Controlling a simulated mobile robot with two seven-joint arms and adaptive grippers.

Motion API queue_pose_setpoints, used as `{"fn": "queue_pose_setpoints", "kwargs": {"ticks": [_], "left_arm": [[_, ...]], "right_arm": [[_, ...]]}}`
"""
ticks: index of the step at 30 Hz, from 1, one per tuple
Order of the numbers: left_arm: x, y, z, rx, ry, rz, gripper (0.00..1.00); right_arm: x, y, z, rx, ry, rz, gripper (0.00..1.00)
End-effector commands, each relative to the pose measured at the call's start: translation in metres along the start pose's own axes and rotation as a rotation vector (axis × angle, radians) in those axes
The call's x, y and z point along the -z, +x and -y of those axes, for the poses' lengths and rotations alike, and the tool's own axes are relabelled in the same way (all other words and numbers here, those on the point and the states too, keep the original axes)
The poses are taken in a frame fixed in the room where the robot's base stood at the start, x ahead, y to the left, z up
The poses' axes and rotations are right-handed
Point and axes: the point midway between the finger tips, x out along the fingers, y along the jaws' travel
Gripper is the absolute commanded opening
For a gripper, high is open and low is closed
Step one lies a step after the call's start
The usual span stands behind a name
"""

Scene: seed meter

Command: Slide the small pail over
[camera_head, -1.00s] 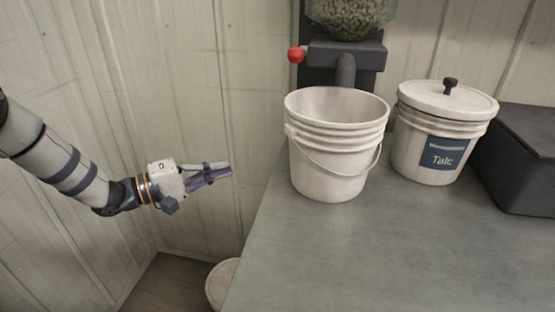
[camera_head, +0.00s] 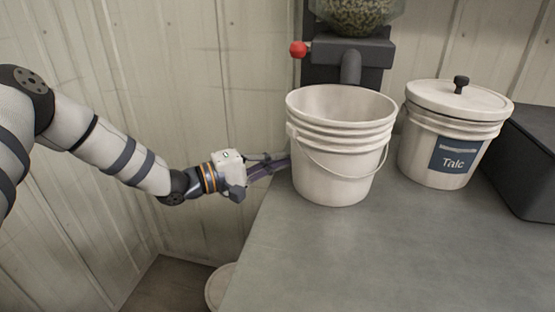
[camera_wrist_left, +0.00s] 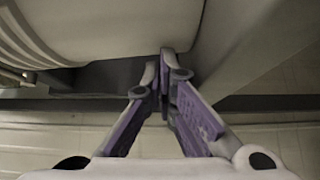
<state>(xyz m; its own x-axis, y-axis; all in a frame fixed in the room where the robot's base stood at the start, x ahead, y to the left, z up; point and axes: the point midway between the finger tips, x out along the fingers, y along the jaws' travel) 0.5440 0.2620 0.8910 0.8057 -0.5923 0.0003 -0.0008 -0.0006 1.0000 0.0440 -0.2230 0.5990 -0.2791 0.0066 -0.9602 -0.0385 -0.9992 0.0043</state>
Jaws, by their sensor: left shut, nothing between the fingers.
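The small white pail (camera_head: 335,165) stands upright on the grey bench, under the seed meter's spout. It is open at the top, and its wire handle hangs down on the front. My left gripper (camera_head: 286,162) is shut and empty at the pail's left side, low beside its wall. In the left wrist view the shut fingertips (camera_wrist_left: 168,60) are right by the pale curved pail wall (camera_wrist_left: 100,25); I cannot tell whether they touch it. My right gripper is not in view.
A lidded white Talc bucket (camera_head: 445,140) stands right of the pail, with a dark box (camera_head: 525,150) beyond it. The seed meter (camera_head: 348,52) with a red knob (camera_head: 298,48) is behind. The bench front (camera_head: 390,260) is clear. Another pale round container (camera_head: 219,285) is below the bench.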

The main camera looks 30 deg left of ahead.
Motion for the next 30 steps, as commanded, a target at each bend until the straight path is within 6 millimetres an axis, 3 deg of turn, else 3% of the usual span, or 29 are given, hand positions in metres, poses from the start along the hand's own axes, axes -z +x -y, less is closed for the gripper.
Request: {"fn": "queue_pose_setpoints", "kwargs": {"ticks": [8, 15, 23, 26, 30], "left_arm": [[-0.001, 0.001, 0.0, 0.0, -0.001, 0.001, 0.0], [-0.017, 0.017, 0.0, -0.001, 0.0, 0.002, 0.0], [-0.016, 0.016, 0.0, 0.0, -0.001, 0.0, 0.0], [-0.015, 0.006, 0.0, 0.001, -0.001, -0.002, 0.0], [-0.015, -0.028, -0.001, -0.002, -0.001, -0.005, 0.0]], "right_arm": [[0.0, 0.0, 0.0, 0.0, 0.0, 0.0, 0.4], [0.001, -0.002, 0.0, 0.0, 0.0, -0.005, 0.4], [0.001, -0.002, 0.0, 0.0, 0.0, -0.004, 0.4], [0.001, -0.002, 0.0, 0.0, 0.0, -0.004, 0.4], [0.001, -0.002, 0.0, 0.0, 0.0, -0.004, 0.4]]}}
